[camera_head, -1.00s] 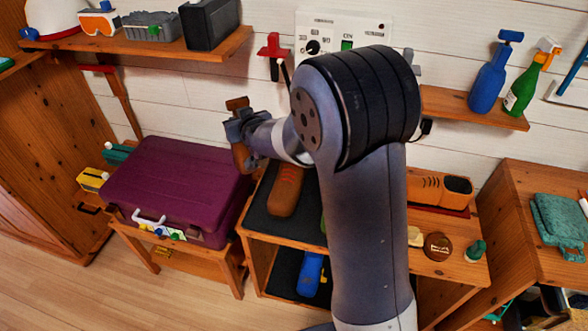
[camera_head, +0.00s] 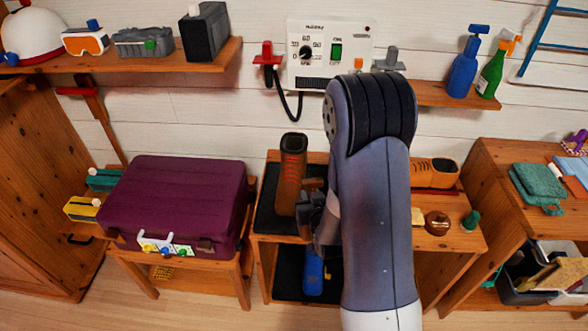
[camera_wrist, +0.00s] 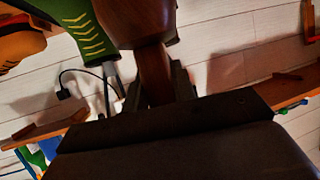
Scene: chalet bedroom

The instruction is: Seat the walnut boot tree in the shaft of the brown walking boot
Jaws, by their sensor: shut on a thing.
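The brown walking boot (camera_head: 291,172) stands upright on a dark mat on the wooden bench, with reddish lacing towards me. My gripper (camera_head: 311,205) is low, just right of the boot's shaft in the picture. It is shut on the walnut boot tree (camera_head: 314,184), of which only a small brown part shows beside my arm. In the wrist view the boot tree (camera_wrist: 152,70) rises from between the jaws, and its broad reddish-brown part reaches the top edge. I cannot tell whether the tree touches the boot. The boot's opening is partly visible at its top.
A green boot (camera_wrist: 88,35) with yellow-green laces is close beside the tree in the wrist view. A tan boot (camera_head: 433,172) lies right of my arm. A purple suitcase (camera_head: 180,205) is on the left. A white control box (camera_head: 328,52) hangs on the wall behind.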

